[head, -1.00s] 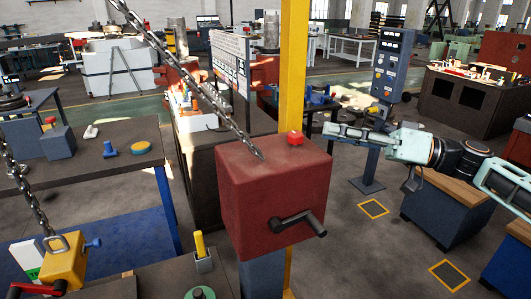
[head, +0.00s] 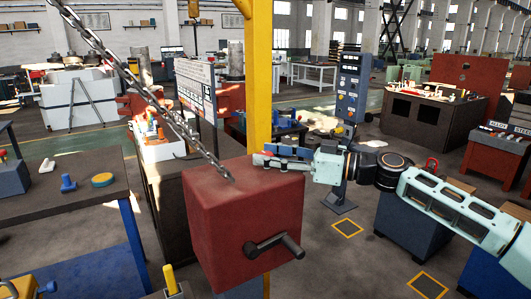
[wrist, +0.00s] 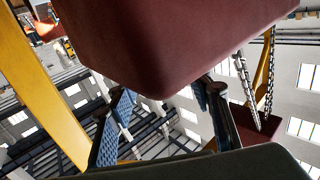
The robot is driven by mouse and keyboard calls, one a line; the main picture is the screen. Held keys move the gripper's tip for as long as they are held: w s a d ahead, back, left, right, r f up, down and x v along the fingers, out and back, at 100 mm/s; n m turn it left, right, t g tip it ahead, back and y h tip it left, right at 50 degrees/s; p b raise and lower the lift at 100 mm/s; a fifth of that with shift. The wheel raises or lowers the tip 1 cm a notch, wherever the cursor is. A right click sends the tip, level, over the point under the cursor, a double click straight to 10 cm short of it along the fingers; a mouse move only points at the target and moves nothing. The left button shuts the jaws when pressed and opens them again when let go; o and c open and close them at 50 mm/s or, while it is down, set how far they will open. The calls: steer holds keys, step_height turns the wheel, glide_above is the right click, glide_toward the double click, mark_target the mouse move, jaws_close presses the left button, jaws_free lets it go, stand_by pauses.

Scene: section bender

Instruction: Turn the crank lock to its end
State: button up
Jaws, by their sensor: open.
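The red winch box (head: 245,215) stands in front of the yellow post, and a black crank handle (head: 275,245) sticks out of its front face toward the lower right. I take this handle as the crank; which part is its lock is unclear. No red button shows on the box top now. My gripper (head: 268,158) is open, at the box's top rear edge, pointing left; whether it touches the box is unclear. In the wrist view, the red box (wrist: 180,40) fills the top, and my two blue-grey fingers stand apart below it.
A chain (head: 150,90) runs from the upper left down to the box top. The yellow post (head: 258,75) rises behind the box. A dark workbench (head: 75,190) stands at left and a blue control panel (head: 352,85) behind my arm. Open floor lies at lower right.

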steer(key=shift+w+a, duration=0.15)
steer(key=shift+a, duration=0.4)
steer(key=c, duration=1.2)
steer(key=shift+f, duration=0.1)
